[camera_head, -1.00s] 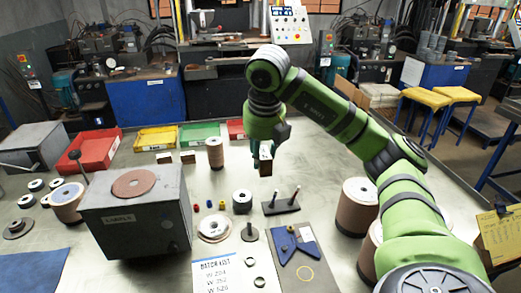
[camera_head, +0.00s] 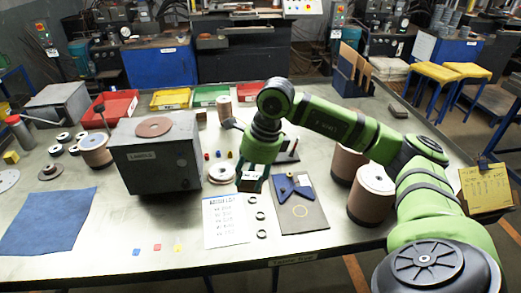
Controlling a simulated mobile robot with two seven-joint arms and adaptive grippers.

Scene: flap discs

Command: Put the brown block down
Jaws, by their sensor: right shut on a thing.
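My right gripper (camera_head: 252,178) is shut on the brown block (camera_head: 249,183), a small block with a pale face. The gripper points down from the arm that comes in from the right. It is near the middle of the table, just left of the blue angled plate. I cannot tell whether the block touches the table. My left gripper is not in view.
A white-and-copper disc (camera_head: 221,173) lies just left of the block. A grey mat (camera_head: 305,218) with the blue plate (camera_head: 292,187) is to the right, a printed list (camera_head: 224,222) in front. A grey box (camera_head: 155,160) stands left.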

